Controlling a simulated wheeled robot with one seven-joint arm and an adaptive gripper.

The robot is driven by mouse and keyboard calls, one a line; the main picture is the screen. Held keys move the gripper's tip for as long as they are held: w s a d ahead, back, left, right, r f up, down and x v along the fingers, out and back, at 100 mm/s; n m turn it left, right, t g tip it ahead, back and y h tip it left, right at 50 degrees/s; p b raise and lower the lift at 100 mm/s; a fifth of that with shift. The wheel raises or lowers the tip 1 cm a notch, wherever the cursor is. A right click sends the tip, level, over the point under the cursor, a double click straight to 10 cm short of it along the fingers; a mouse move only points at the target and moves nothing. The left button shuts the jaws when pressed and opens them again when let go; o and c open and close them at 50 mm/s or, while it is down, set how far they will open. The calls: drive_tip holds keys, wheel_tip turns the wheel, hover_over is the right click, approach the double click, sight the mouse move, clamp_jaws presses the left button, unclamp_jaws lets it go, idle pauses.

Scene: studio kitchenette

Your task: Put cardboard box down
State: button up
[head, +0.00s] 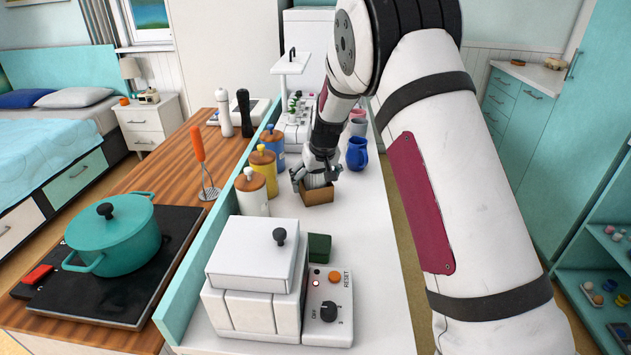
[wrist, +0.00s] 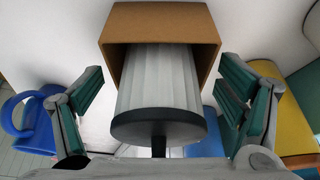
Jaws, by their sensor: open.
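The cardboard box (head: 317,196) is a small brown open-topped box on the white counter (head: 372,230). It also shows at the top of the wrist view (wrist: 160,22). A pale ribbed object (wrist: 158,88) with a dark round end and a short stem sticks out of the box's opening. My gripper (head: 315,178) is just above the box. In the wrist view my gripper (wrist: 162,88) is open, with its green-padded fingers on either side of the ribbed object and visible gaps to it. The box's underside is hidden.
Blue, yellow and white canisters (head: 263,165) stand left of the box. A blue mug (head: 357,153) is behind it to the right. A white lidded appliance (head: 253,270) and a control panel (head: 328,305) are nearer. The counter right of the box is clear.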

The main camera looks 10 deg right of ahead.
drive_tip(key=v, duration=1.2)
drive_tip(key=shift+p, duration=0.3)
drive_tip(key=s+r+g, duration=0.1)
drive_tip(key=s+r, duration=0.4)
drive_tip(key=s, duration=0.6)
drive_tip(key=s+r, duration=0.6)
drive_tip(key=s, duration=0.6)
drive_tip(key=s+d+f+m, duration=0.1)
drive_tip(key=s+f, duration=0.2)
drive_tip(key=s, duration=1.8)
drive_tip(key=shift+s+f+g, duration=0.15)
drive_tip(key=shift+s+g, duration=0.15)
drive_tip(key=shift+g, duration=0.1)
drive_tip(key=shift+o, duration=0.4)
drive_tip(key=shift+s+d+f, duration=0.15)
drive_tip(key=shift+s+f, duration=0.1)
drive_tip(key=shift+s, duration=0.2)
